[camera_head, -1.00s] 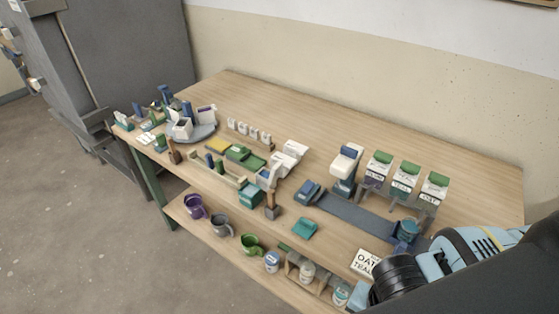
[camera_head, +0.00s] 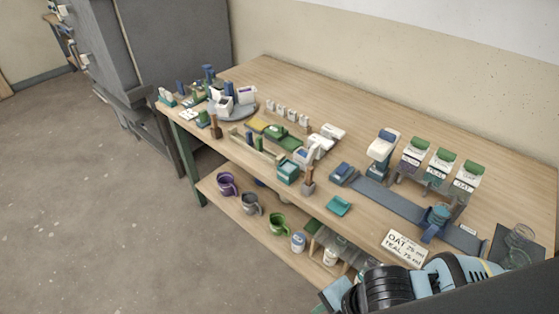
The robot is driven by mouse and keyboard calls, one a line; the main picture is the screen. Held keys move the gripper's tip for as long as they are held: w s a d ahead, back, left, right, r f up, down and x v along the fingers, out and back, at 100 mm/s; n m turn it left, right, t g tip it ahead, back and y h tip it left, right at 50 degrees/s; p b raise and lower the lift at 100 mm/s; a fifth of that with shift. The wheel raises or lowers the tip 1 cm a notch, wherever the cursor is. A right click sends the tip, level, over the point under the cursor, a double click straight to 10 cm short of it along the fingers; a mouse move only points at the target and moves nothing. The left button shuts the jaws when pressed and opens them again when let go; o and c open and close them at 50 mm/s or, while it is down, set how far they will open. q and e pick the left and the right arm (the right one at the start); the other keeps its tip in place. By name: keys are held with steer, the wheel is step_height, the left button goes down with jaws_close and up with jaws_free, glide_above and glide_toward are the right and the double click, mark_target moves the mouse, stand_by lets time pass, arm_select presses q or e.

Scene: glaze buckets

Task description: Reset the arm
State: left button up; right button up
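My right arm (camera_head: 450,277), light blue with a black ribbed joint, comes in from the lower right corner. It crosses in front of the table's near right edge. Its gripper is beyond the bottom edge of the picture, so I cannot see its fingers or anything in them. My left arm and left gripper are not in view. A white card (camera_head: 405,248) reading OAT 25 ml, TEAL 75 ml is just beyond the arm.
Three green-topped dispensers (camera_head: 442,162) stand at the back right, near a blue-and-white machine (camera_head: 382,150). Glass jars (camera_head: 520,240) stand at the far right. Several mugs (camera_head: 251,203) sit on the lower front shelf. A grey cabinet (camera_head: 170,60) stands at the left. Open floor (camera_head: 90,220) lies in front.

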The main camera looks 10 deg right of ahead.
steer(key=w+a+f+m+t+y, duration=0.35)
steer(key=w+a+m+t, duration=0.3)
steer(key=m, duration=0.45)
steer(key=s+d+f+m+t+h, duration=0.1)
steer(key=s+d+f+m+h, duration=0.4)
steer(key=d, duration=0.8)
step_height(320, 180, down, 5)
steer(key=s+m, duration=0.2)
steer(key=m, duration=0.2)
steer(key=shift+d+m, duration=0.15)
steer(key=shift+m, duration=0.15)
steer(key=shift+s+r+t+h, duration=0.1)
steer(key=shift+s+t+h, duration=0.1)
steer(key=shift+t+h, duration=0.05)
